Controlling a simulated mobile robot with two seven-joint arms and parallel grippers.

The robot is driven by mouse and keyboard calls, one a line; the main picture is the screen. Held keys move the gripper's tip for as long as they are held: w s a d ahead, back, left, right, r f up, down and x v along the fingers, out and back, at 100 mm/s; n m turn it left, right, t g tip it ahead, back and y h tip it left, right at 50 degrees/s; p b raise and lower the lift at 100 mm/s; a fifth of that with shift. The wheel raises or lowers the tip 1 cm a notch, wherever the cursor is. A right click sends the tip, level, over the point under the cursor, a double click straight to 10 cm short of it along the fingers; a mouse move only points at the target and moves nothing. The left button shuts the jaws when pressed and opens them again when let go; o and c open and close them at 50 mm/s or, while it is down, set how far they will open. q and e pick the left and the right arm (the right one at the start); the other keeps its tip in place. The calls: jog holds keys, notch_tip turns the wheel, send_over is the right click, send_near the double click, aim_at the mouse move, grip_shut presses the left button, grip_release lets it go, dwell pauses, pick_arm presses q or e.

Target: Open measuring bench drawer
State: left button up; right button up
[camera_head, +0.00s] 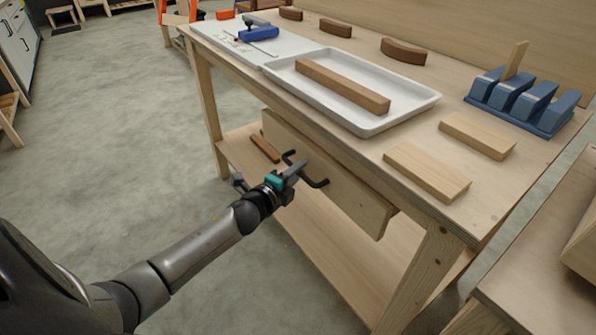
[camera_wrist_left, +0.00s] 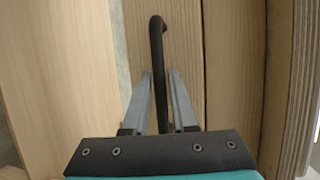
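The measuring bench (camera_head: 220,67) has a pale wooden drawer front (camera_head: 345,195) below its top. I cannot tell for sure whether the drawer stands slightly out. A black bar handle (camera_head: 316,183) is fixed to the drawer front. My left gripper (camera_head: 297,168) is at the middle of this handle. In the left wrist view, the handle (camera_wrist_left: 157,45) runs between the two grey fingers of my left gripper (camera_wrist_left: 160,75). A narrow gap shows on each side of the bar, so the fingers look open around it. My right gripper is out of view.
On the bench top are a white tray (camera_head: 425,99) with a brown wooden bar (camera_head: 340,86), two wooden blocks (camera_head: 428,170), and a blue rack (camera_head: 520,103). A lower shelf (camera_head: 315,245) lies under the drawer. The floor (camera_head: 120,150) left of the bench is clear.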

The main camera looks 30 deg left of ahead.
pick_arm(q)
grip_shut()
dwell(1.2)
